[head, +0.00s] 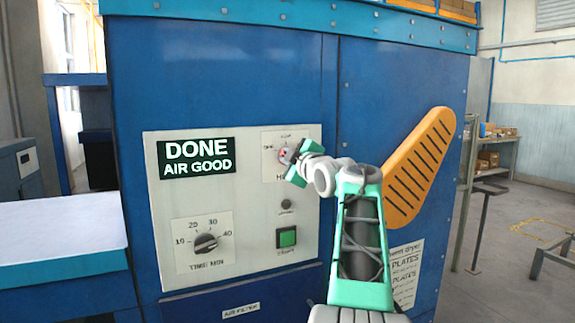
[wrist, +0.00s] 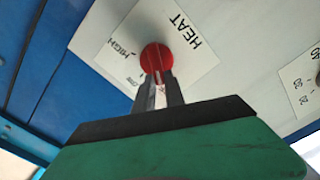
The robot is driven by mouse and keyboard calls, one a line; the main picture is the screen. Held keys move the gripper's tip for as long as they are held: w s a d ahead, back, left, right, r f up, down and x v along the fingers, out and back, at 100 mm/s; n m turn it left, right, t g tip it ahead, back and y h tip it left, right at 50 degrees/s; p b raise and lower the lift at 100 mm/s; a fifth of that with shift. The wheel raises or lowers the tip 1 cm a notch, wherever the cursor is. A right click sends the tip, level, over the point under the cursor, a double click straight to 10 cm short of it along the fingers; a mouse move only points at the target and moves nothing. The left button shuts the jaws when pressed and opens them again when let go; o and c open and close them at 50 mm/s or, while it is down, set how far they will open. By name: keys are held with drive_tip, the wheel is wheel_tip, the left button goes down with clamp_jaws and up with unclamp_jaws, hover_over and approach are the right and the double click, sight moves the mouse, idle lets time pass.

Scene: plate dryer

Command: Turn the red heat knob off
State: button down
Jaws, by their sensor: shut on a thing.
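The red heat knob (wrist: 156,57) sits on a white square label marked HEAT in the wrist view. In the head view the knob (head: 285,154) shows at the upper right of the light control panel, partly hidden by my gripper. My gripper (wrist: 160,85) has its two dark fingers close together at the knob, shut on it. In the head view my gripper (head: 296,162) reaches the panel from the right. The fingers cover part of the knob's face. I cannot tell exactly which mark the knob points to.
A timer knob (head: 206,243), a green button (head: 287,237) and a small dark knob (head: 286,204) are on the panel. A display (head: 197,157) reads DONE, AIR GOOD. An orange slotted handle (head: 421,165) stands out to the right of my arm.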

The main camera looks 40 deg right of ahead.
drive_tip(key=shift+n, duration=0.3)
drive_tip(key=c, duration=1.4)
unclamp_jaws()
drive_tip(key=b+v, duration=0.2)
drive_tip(key=v, duration=0.5)
drive_tip(key=shift+s+a, duration=0.2)
drive_tip(key=shift+s, duration=0.2)
